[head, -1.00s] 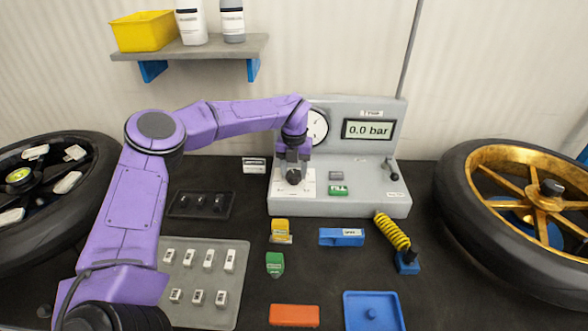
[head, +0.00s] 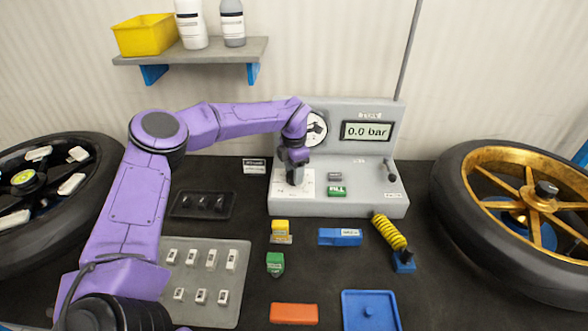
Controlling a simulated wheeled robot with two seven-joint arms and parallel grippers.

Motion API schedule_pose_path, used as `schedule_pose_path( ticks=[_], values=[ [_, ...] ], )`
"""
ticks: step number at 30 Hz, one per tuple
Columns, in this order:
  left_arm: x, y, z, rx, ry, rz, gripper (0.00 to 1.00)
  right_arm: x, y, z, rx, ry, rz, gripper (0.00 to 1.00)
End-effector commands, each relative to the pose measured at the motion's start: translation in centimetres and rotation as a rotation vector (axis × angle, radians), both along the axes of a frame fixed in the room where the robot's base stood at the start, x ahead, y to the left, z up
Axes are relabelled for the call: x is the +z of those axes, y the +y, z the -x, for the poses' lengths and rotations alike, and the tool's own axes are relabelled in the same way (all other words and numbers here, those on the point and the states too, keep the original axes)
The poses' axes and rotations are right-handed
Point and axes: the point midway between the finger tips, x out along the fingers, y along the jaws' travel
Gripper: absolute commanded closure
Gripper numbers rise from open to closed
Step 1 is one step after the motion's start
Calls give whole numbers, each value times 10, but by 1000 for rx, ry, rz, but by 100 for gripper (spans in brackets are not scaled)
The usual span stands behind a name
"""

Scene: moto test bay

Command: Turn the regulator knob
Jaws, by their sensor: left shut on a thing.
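The grey test unit (head: 370,204) stands at the back middle of the bench. Its display (head: 367,131) reads 0.0 bar. A round gauge (head: 317,129) is partly covered by my left wrist. My left gripper (head: 295,176) points down over the white dial plate (head: 308,184) at the left of the unit's base. It is shut on the regulator knob, which is mostly hidden by the fingers. A green FILL button (head: 337,191) and a grey button (head: 335,177) sit to its right. A small black lever (head: 391,171) is at the unit's right. My right gripper is out of view.
Wheels stand at the left (head: 60,230) and right (head: 470,200). In front are a black tray (head: 188,214), a grey tray with several small parts (head: 225,310), a blue block (head: 340,237), a yellow spring (head: 390,233) and a blue tray (head: 350,300). A shelf (head: 240,50) hangs above.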

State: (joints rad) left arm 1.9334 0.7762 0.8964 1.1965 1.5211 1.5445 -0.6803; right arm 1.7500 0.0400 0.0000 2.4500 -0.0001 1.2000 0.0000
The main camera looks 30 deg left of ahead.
Motion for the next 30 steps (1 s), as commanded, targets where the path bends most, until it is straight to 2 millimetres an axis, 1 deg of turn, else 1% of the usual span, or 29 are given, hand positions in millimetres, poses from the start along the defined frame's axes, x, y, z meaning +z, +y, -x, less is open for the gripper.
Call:
schedule_pose_path(
  ticks=[1,18,24,30],
  values=[
    [2,0,0,-40,-1,1,80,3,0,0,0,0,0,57],
    [2,0,0,-576,-2,0,80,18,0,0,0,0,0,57],
    [2,0,0,-735,-2,1,80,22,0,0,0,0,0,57],
    [2,0,0,-850,-2,1,80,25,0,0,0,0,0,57]
  ],
)
